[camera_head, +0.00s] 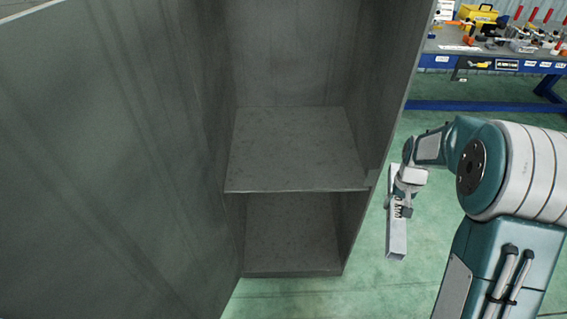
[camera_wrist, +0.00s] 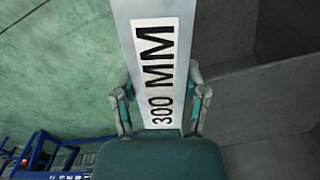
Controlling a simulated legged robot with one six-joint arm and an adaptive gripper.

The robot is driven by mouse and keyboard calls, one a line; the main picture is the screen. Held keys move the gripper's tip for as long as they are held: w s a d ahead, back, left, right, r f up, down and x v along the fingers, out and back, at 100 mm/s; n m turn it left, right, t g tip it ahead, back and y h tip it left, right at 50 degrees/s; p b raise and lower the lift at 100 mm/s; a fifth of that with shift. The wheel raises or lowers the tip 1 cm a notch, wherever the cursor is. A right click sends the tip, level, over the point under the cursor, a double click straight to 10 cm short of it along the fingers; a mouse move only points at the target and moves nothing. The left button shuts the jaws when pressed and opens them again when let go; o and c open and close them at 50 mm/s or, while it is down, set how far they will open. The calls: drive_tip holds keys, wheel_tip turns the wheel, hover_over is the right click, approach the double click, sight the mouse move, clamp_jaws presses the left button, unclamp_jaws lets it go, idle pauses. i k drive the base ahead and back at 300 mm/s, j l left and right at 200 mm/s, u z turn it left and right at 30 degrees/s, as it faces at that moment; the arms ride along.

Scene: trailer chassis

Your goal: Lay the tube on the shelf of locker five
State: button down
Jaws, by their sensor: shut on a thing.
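A grey square tube (camera_head: 397,238) is held in my gripper (camera_head: 408,185), to the right of the open locker in the head view. In the wrist view the tube (camera_wrist: 150,30) runs up between the two fingers of my gripper (camera_wrist: 160,100) and bears a white label reading "300 MM". The gripper is shut on it, with a finger on each side. The grey locker stands open with an empty shelf (camera_head: 298,150) at mid-height. The tube is outside the locker, apart from the shelf. No locker number shows.
The locker's open door (camera_head: 100,170) fills the left of the head view. The locker's right side wall (camera_head: 385,100) stands between the shelf and my gripper. A blue workbench (camera_head: 495,62) with tools is at the back right. Green floor is clear around the arm.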

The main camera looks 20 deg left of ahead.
sight(295, 168)
drive_tip(key=i+j+u, duration=0.15)
drive_tip(key=j+u, duration=0.15)
drive_tip(key=i+l+u, duration=0.1)
drive_tip(key=i+u, duration=0.2)
drive_tip(key=i+l+u, duration=0.2)
drive_tip(key=i+u, duration=0.15)
drive_tip(key=i, duration=0.15)
